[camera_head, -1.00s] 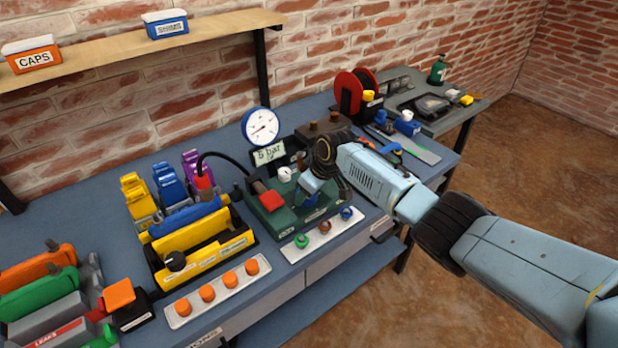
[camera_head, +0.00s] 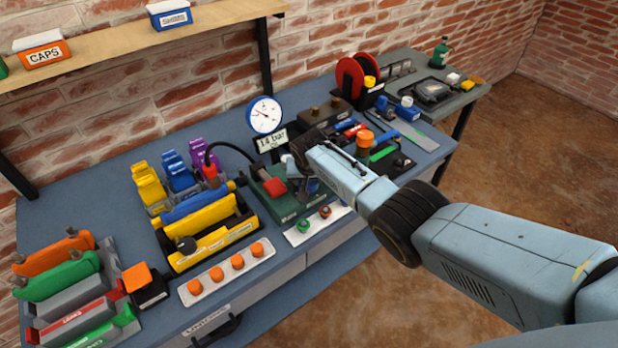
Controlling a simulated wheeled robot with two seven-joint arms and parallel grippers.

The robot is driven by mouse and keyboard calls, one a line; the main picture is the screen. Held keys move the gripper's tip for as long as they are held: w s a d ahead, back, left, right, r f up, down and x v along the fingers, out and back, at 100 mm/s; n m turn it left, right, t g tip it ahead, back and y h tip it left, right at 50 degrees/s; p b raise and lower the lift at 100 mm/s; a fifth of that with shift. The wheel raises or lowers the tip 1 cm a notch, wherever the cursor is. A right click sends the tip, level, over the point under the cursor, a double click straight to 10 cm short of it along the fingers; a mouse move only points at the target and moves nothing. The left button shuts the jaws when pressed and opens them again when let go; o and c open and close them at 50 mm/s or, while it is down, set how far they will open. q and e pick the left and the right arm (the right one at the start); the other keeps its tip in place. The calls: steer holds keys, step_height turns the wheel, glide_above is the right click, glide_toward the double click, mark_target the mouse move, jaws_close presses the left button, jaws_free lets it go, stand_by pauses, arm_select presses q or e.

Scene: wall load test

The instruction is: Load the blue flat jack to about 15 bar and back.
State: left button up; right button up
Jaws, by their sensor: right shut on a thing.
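The blue flat jack (camera_head: 197,208) lies along the back of the yellow frame (camera_head: 205,232) on the bench. A black hose (camera_head: 232,148) runs from a red coupling (camera_head: 210,171) near it to the green pump (camera_head: 284,205). The display (camera_head: 272,140) reads 14 bar, and the round white gauge (camera_head: 265,114) stands above it. My right gripper (camera_head: 303,152) is over the pump, shut on what seems to be the pump handle. The gripper and wrist hide most of that handle. My left gripper is out of view.
A tray of orange knobs (camera_head: 228,274) and a tray with green and orange knobs (camera_head: 318,226) lie at the front. Yellow, blue and purple jacks (camera_head: 178,172) stand behind the frame. A red reel (camera_head: 352,80) stands at the back right.

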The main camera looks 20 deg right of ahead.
steer(key=shift+m, duration=0.6)
steer(key=o, duration=1)
steer(key=shift+r, duration=0.1)
